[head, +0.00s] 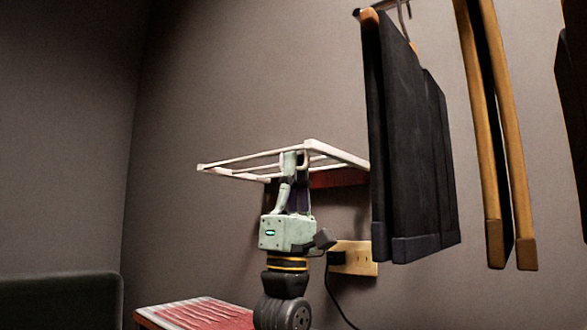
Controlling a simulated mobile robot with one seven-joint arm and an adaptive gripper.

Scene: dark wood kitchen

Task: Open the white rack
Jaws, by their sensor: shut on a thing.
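The white rack (338,154) is an open frame of thin bars near the wall, in the middle of the head view. It stands out roughly level, with its left corner reaching toward the left. The fingers are shut on the rack's bar. They hide a small part of the bar and of the rack's middle.
A reddish-brown piece (338,178) shows beneath the rack. A wooden outlet plate (366,258) with a black plug and cord is below right. Dark hanging panels (410,140) crowd the right. A red striped surface (205,315) lies lower left. Space left of the rack is clear.

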